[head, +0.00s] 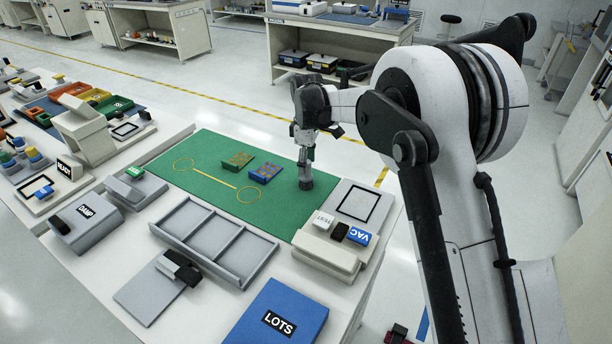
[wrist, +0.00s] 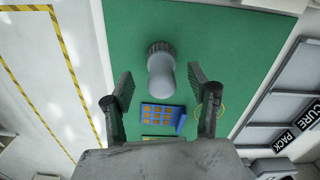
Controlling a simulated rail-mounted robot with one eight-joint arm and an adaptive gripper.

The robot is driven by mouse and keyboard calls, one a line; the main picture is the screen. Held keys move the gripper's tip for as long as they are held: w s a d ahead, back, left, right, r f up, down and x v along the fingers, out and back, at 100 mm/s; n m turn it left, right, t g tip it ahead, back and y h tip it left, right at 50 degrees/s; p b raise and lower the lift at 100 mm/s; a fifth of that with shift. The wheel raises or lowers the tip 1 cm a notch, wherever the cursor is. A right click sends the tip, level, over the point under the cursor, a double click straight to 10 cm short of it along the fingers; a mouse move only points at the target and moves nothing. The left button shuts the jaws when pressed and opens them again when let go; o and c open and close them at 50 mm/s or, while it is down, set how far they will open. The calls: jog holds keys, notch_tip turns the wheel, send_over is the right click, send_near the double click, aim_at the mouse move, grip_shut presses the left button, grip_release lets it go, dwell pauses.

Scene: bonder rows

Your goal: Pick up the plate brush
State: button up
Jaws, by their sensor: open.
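The plate brush, a grey rounded handle on a dark bristled base, stands on the green mat; its base (head: 306,183) shows in the head view just below my gripper (head: 304,138). In the wrist view the plate brush (wrist: 160,70) is seen from above, its handle pointing toward the camera. My gripper (wrist: 160,88) is open, with one finger to each side of the handle and a clear gap on both sides. I cannot tell how far down the handle the fingertips reach. Nothing is held.
A blue carrier (head: 265,173) and a green carrier (head: 238,160) with orange squares lie left of the brush on the green mat (head: 200,150). A grey divided tray (head: 212,240), a TEST/VAC box (head: 330,248) and a framed grey pad (head: 358,203) stand near the mat's edges.

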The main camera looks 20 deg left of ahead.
jog(key=shift+f, duration=2.7)
grip_shut()
